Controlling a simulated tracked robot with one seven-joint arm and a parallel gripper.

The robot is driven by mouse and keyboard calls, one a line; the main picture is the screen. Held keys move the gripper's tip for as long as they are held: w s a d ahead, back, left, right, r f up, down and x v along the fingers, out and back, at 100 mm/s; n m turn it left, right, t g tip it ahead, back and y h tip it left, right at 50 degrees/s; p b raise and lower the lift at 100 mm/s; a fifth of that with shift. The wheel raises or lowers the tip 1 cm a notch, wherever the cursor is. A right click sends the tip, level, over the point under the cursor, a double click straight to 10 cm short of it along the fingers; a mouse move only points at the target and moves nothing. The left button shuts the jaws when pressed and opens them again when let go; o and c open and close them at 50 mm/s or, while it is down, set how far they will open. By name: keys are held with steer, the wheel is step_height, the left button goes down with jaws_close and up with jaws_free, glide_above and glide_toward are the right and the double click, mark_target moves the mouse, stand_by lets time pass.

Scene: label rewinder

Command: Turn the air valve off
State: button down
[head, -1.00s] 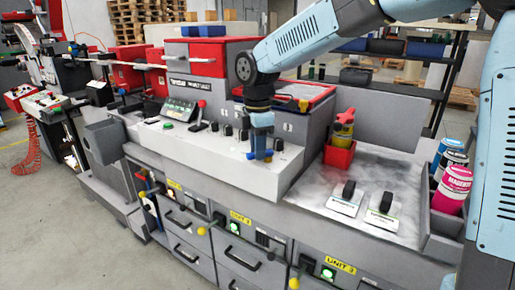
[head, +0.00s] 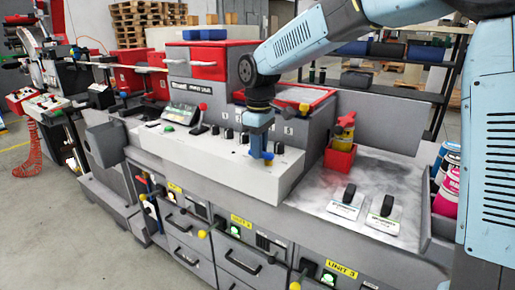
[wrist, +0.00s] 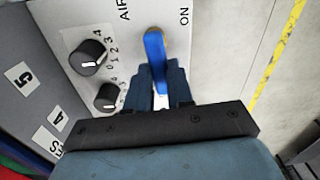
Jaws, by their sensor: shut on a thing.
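The air valve's blue lever (wrist: 154,52) shows in the wrist view, on the light panel between the printed words AIR and ON. It runs from its brass-coloured base down between my dark blue fingers. My gripper (wrist: 160,75) is shut on the lever, with one finger on each side; the fingers hide part of it. In the head view, my gripper (head: 261,151) reaches down to the front of the light control panel (head: 215,161), and the blue lever (head: 267,156) shows only as a small patch there.
Black knobs, such as one (wrist: 90,57) in the wrist view, stand left of the lever. A red holder (head: 340,160) with a yellow-and-red item (head: 345,127) stands right of my gripper.

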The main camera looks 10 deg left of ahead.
steer(key=shift+w+r+m, duration=0.1)
steer(key=shift+w+m, duration=0.15)
steer(key=shift+m, duration=0.25)
steer(key=shift+w, duration=0.1)
steer(key=c, duration=1)
jaws_free()
step_height(320, 180, up, 14)
steer(key=shift+f, duration=0.25)
steer(key=shift+d, duration=0.1)
